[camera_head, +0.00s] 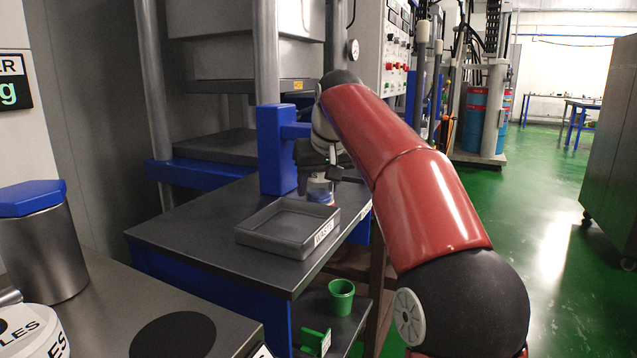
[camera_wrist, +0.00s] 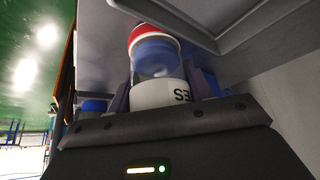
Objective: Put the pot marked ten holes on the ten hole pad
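My gripper (camera_wrist: 163,92) reaches over the dark table by the press. Its two fingers stand on either side of a white pot (camera_wrist: 160,95) with black letters ending in "ES", upside down in the wrist view, and seem closed on it. Its number is hidden. A blue, glossy part with a red and white rim (camera_wrist: 152,42) shows beyond the white part. In the head view this pot (camera_head: 320,190) is small, behind the waste tray and partly covered by my gripper. Another white pot (camera_head: 35,335) marked "LES" is at the lower left. A black round pad (camera_head: 172,337) lies on the near bench.
A grey tray (camera_head: 262,241) marked waste sits on the dark table (camera_head: 185,245), close to my gripper. A blue-lidded metal canister (camera_head: 42,250) stands on the near bench. A green cup (camera_head: 341,297) is on the shelf below. A blue upright (camera_head: 275,150) stands behind the tray.

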